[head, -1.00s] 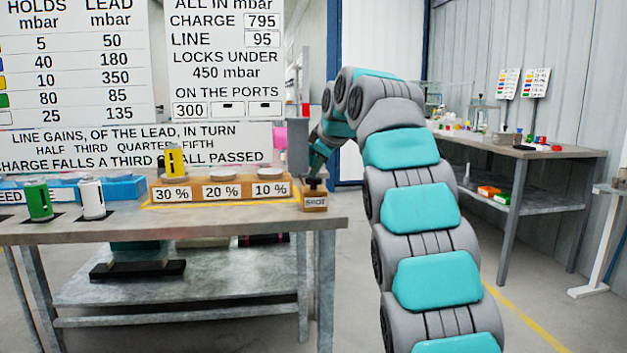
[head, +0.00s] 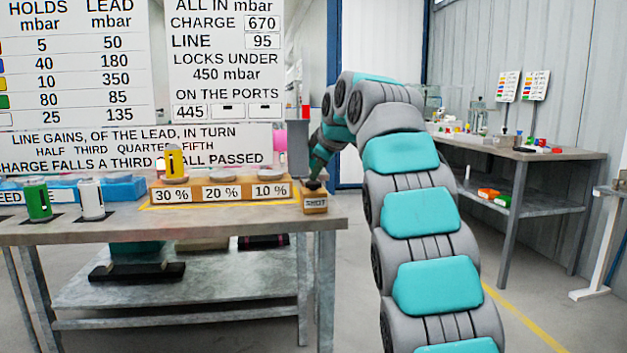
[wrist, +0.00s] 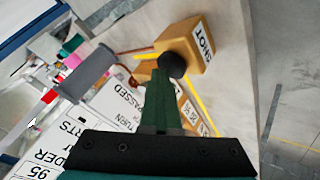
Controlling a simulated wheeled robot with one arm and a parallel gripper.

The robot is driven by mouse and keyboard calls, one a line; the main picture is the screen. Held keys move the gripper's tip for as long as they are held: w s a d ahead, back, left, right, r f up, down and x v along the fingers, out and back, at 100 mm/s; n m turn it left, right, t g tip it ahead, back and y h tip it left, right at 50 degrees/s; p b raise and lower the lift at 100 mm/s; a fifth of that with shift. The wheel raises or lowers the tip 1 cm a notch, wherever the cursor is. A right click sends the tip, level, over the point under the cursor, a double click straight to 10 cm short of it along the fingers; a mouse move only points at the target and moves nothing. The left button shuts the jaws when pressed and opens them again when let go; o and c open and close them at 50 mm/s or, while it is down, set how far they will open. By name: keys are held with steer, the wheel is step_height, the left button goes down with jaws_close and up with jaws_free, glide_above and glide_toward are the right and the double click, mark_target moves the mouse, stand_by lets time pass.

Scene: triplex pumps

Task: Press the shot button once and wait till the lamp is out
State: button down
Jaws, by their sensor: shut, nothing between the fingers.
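The shot button is a dark knob (wrist: 172,64) on top of a small wooden box labelled SHOT (head: 314,204), at the right front corner of the bench. My gripper (head: 312,180) is shut and empty, pointing down at the box. In the wrist view its green fingers (wrist: 161,88) end right at the knob; I cannot tell if they press it or only touch it. A bright red piece (head: 305,111) on top of a grey post looks like the lamp; it also shows red in the wrist view (wrist: 50,96).
A board (head: 226,60) reads CHARGE 670, LINE 95 and 445 on the ports. A yellow cylinder (head: 174,161) stands on the 30 % port of a wooden block (head: 222,191). Green (head: 38,200) and white (head: 90,200) cylinders stand at left. The grey post (head: 297,150) rises behind the button.

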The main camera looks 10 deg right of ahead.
steer(key=shift+r+p, duration=1.05)
steer(key=shift+r, duration=0.05)
